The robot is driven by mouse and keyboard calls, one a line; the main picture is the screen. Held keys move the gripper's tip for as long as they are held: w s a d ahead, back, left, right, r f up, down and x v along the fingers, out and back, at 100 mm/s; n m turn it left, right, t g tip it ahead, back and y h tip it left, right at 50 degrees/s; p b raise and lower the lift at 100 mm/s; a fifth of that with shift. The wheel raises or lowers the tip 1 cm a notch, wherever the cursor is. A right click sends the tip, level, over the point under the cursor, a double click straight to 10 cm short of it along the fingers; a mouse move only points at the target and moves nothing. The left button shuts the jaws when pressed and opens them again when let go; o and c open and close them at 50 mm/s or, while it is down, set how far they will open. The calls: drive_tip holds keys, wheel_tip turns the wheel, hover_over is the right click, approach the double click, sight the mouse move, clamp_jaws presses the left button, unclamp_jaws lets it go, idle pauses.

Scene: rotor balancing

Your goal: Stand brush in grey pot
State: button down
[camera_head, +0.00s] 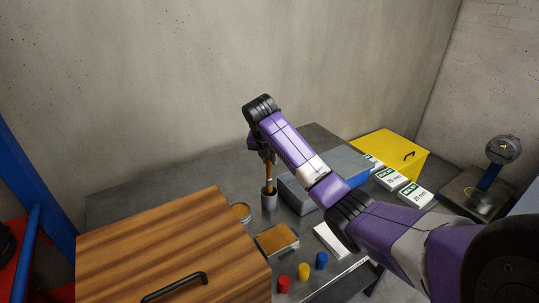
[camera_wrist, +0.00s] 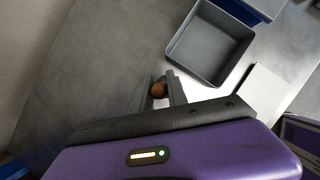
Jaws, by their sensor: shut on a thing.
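The brush (camera_head: 268,174) has an orange-brown handle and hangs upright from my gripper (camera_head: 267,155). The grey pot (camera_head: 269,202) is a small cylinder standing on the table. The brush's lower end is at the pot's mouth and seems to reach inside it; how deep is hidden by the pot wall. In the wrist view my gripper (camera_wrist: 160,98) is shut on the brush, and the round brown end of its handle (camera_wrist: 159,89) shows between the fingers. The pot cannot be made out in the wrist view.
A grey open bin (camera_wrist: 208,42) stands close right of the pot. A wooden box (camera_head: 165,250) fills the front left. A round tin (camera_head: 240,212), a brown-topped block (camera_head: 277,240) and red, yellow and blue pieces (camera_head: 303,271) lie in front. A yellow box (camera_head: 392,153) stands behind right.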

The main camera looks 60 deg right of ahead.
sight(269, 167)
drive_tip(key=shift+f+b, duration=0.5)
drive_tip(key=shift+f, duration=1.55)
drive_tip(key=c, duration=1.2)
unclamp_jaws()
drive_tip(key=shift+c, duration=0.2)
drive_tip(key=shift+r, duration=0.1)
drive_tip(key=b+v, duration=0.1)
drive_tip(key=v, duration=0.6)
drive_tip(key=shift+a+r, duration=0.25)
drive_tip(key=shift+s, duration=0.15)
